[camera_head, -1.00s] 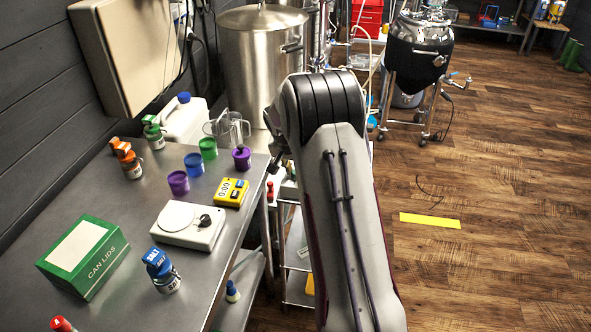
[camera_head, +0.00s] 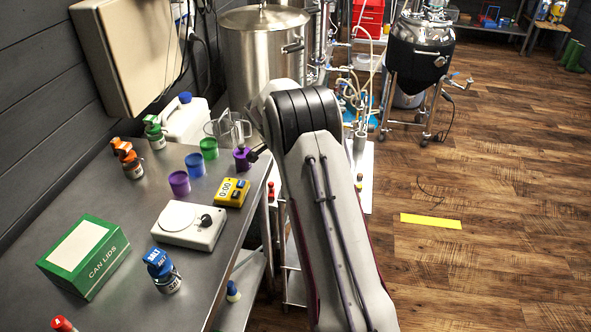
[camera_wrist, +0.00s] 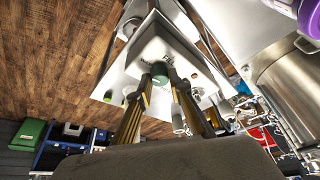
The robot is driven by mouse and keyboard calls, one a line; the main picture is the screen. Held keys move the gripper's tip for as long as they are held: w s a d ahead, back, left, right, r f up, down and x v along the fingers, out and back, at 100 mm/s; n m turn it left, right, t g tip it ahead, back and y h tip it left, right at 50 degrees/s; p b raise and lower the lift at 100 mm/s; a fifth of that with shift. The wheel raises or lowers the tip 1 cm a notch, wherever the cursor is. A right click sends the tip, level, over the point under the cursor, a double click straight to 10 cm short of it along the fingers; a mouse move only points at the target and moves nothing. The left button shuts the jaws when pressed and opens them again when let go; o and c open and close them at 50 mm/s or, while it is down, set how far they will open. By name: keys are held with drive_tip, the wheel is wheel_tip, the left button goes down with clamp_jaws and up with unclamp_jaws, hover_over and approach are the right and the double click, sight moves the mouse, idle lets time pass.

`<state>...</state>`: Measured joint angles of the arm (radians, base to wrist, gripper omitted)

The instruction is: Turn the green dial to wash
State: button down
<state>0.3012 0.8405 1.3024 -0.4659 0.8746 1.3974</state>
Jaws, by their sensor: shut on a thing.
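In the wrist view, the two fingers of my gripper (camera_wrist: 160,74) reach to a white panel (camera_wrist: 185,48). Their pale tips close on a small round green dial (camera_wrist: 160,80). The fingers cover part of the dial. In the head view, the dial and my fingertips are hidden behind my arm.
A steel table at left holds a purple cup (camera_head: 242,158) close to my arm, a yellow timer (camera_head: 232,192), a white scale (camera_head: 188,224) and a green box (camera_head: 84,257). A large steel pot (camera_head: 262,60) stands behind. The wooden floor at right is mostly clear.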

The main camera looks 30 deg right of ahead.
drive_tip(key=shift+m, duration=0.5)
drive_tip(key=c, duration=1.8)
unclamp_jaws()
drive_tip(key=shift+c, duration=0.2)
drive_tip(key=shift+n, duration=0.3)
drive_tip(key=shift+s+n+t+y, duration=0.15)
drive_tip(key=shift+n+t, duration=0.15)
drive_tip(key=shift+n, duration=0.65)
drive_tip(key=shift+n+t+y, duration=0.15)
drive_tip(key=shift+n+t, duration=0.15)
drive_tip(key=shift+n, duration=0.65)
drive_tip(key=shift+d+n, duration=0.1)
drive_tip(key=shift+n, duration=0.7)
drive_tip(key=shift+n+t+y, duration=0.4)
drive_tip(key=shift+n+t, duration=0.2)
drive_tip(key=shift+n, duration=0.5)
drive_tip(key=shift+s+d+n+t+y, duration=0.1)
drive_tip(key=shift+n+t+y, duration=0.2)
drive_tip(key=shift+n, duration=0.8)
drive_tip(key=shift+n+t+y, duration=0.1)
drive_tip(key=shift+n+y, duration=0.3)
drive_tip(key=shift+n, duration=0.7)
